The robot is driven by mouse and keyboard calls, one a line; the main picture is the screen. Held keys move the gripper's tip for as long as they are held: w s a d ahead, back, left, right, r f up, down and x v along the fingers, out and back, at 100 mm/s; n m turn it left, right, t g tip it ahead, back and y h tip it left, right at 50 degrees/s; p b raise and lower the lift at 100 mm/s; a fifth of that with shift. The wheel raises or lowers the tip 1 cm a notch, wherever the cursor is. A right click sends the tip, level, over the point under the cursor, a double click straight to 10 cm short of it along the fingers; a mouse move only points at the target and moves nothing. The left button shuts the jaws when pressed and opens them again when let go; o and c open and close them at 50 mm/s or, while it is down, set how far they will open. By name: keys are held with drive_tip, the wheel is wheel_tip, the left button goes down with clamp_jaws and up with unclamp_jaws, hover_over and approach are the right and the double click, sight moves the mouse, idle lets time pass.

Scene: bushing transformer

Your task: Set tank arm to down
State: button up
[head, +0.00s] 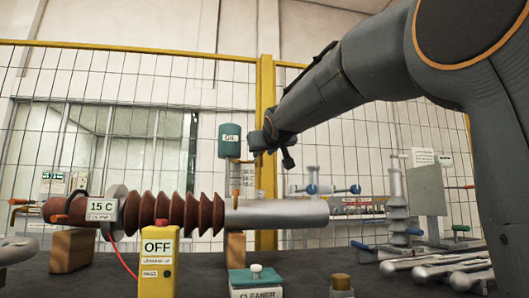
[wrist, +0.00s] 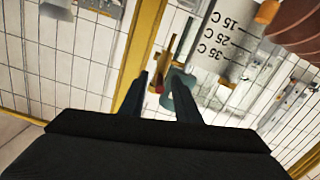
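A green oil tank (head: 230,140) hangs in front of the fence in the head view, above the silver end of the bushing. A thin yellow-orange arm (head: 243,161) shows beside the tank's lower part. In the wrist view a yellow lever (wrist: 168,62) with a red spot stands upright in the picture, in front of a teal rounded part (wrist: 182,100). My gripper (wrist: 160,80) is open, its two dark fingers on either side of the lever's lower part in the picture. I cannot tell whether they touch it. In the head view my gripper (head: 258,142) is just right of the tank.
A temperature scale (wrist: 230,38) is close by on the right of the wrist view. The ribbed brown and silver bushing (head: 280,212) lies below my gripper. A yellow OFF box (head: 158,265) and a cleaner box (head: 256,283) stand at the front. A yellow fence post (head: 266,100) rises behind.

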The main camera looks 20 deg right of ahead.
drive_tip(key=s, duration=0.7)
drive_tip(key=shift+s+a+r, duration=0.2)
drive_tip(key=shift+s+a, duration=0.05)
drive_tip(key=shift+s, duration=0.15)
